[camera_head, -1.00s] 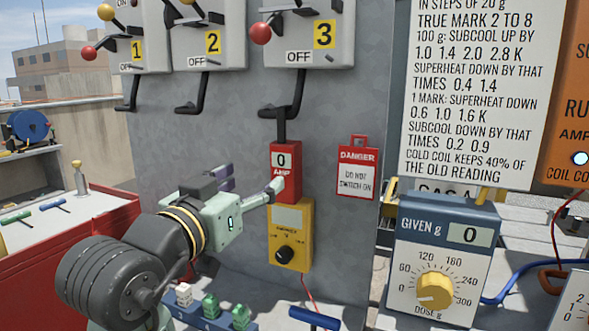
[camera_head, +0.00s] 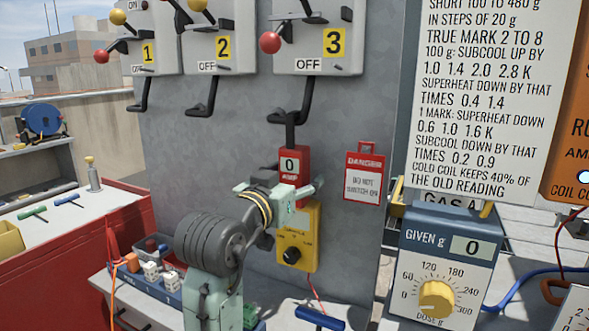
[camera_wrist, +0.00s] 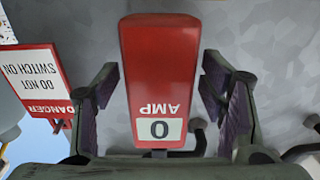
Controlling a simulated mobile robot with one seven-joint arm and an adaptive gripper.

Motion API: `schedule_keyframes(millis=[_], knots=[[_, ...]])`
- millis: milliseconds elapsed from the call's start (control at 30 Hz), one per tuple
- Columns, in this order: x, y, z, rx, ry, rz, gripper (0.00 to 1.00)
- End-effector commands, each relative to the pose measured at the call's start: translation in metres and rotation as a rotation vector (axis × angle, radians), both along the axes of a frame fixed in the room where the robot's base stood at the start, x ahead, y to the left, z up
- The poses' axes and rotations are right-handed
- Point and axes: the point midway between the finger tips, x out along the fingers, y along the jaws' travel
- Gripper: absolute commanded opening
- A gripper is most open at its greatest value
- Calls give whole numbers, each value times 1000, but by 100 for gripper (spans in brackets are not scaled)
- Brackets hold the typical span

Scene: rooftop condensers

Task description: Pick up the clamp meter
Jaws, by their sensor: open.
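The clamp meter (camera_head: 291,169) is a red box with a small display reading 0 and the label AMP. It hangs upright on the grey panel below the number 3 switch, above a yellow meter. In the wrist view the clamp meter (camera_wrist: 158,70) appears upside down, between the two open fingers. My gripper (camera_head: 290,192) is in front of its lower part in the head view. In the wrist view my gripper (camera_wrist: 165,95) has one finger on each side of it, with visible gaps.
A yellow meter with a black knob (camera_head: 297,240) hangs just below. A red danger tag (camera_head: 364,175) hangs to the right. Three switch boxes with levers, such as number 3 (camera_head: 318,40), are above. A blue dosing box (camera_head: 447,262) stands at lower right.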

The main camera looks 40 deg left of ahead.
Motion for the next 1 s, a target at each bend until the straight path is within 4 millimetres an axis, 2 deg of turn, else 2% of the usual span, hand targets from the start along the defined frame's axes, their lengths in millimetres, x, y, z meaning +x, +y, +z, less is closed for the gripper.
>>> schedule_keyframes(millis=[167,1000], knots=[[0,0,0,0,0,0,65],[0,0,0,1,0,0,9]])
